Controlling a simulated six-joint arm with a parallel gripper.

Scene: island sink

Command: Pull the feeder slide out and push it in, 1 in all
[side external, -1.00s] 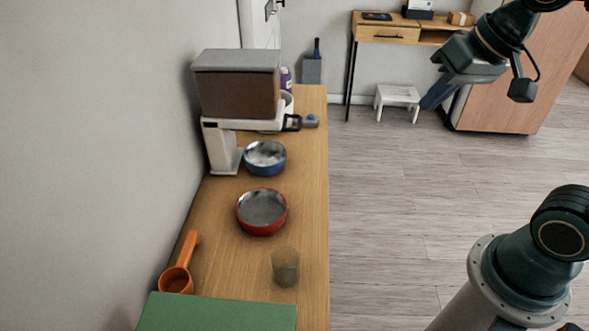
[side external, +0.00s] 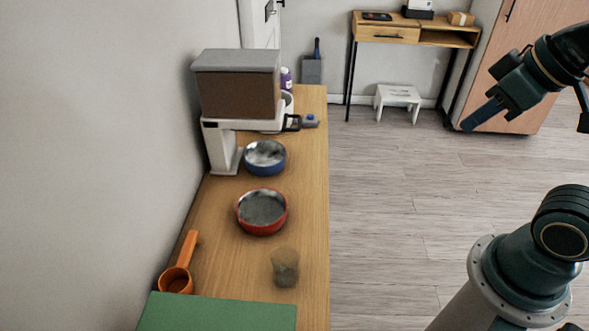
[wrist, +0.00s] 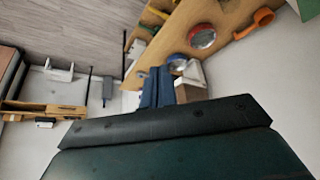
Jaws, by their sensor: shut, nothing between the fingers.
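The feeder has a brown hopper (side external: 240,95) with a grey lid on a white stand (side external: 222,147) at the far part of the counter. The hopper also shows beside the fingers in the wrist view (wrist: 190,93). A small black-framed piece (side external: 292,123), perhaps the slide's handle, juts from its right side; I cannot tell how far out the slide is. A blue bowl (side external: 265,158) sits just in front of the stand. My gripper (side external: 468,125) is shut and empty, in the air right of the counter, well apart from the feeder. Its blue fingers show in the wrist view (wrist: 157,78).
A small grey and blue object (side external: 310,121) is near the right edge. A wall bounds the left; open floor lies right.

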